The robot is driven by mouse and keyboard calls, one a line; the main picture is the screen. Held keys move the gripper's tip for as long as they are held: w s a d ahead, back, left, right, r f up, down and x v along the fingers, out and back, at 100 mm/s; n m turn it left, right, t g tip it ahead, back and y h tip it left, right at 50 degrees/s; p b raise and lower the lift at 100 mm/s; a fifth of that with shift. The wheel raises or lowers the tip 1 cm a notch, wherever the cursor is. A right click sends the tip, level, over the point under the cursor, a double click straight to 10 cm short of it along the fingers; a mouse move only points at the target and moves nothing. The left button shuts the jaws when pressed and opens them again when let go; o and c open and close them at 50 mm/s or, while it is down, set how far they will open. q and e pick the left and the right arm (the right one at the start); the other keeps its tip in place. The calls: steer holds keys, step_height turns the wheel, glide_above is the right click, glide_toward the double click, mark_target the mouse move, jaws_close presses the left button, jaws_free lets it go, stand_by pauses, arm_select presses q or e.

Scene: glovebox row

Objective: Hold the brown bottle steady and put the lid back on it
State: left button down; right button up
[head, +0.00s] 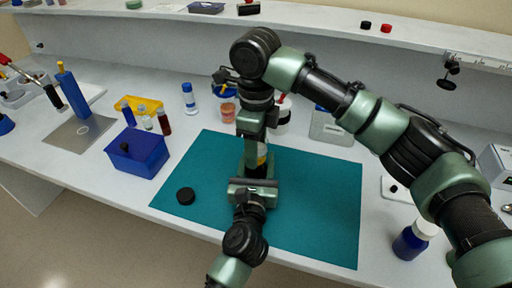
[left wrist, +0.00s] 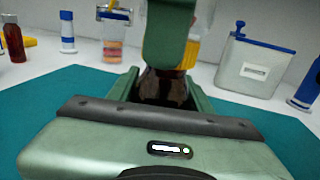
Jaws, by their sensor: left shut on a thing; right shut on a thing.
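The brown bottle (left wrist: 162,90) stands upright on the teal mat (head: 320,215), mostly hidden in the head view. My left gripper (head: 255,183) reaches in from the near side and is shut on the bottle's body. In the left wrist view its two green fingers flank the dark glass. My right gripper (head: 257,135) points straight down from above, over the bottle's top. Its green finger (left wrist: 170,40) hides the bottle's mouth in the left wrist view.
A black disc (head: 186,196) lies on the mat's left part. A blue box (head: 138,155) and several small vials stand left of the mat. A dark blue bottle (head: 411,242) stands at the right. The mat's right part is clear.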

steer(key=o, duration=1.3)
steer(key=shift+r, duration=2.3)
steer(key=shift+c, duration=0.2)
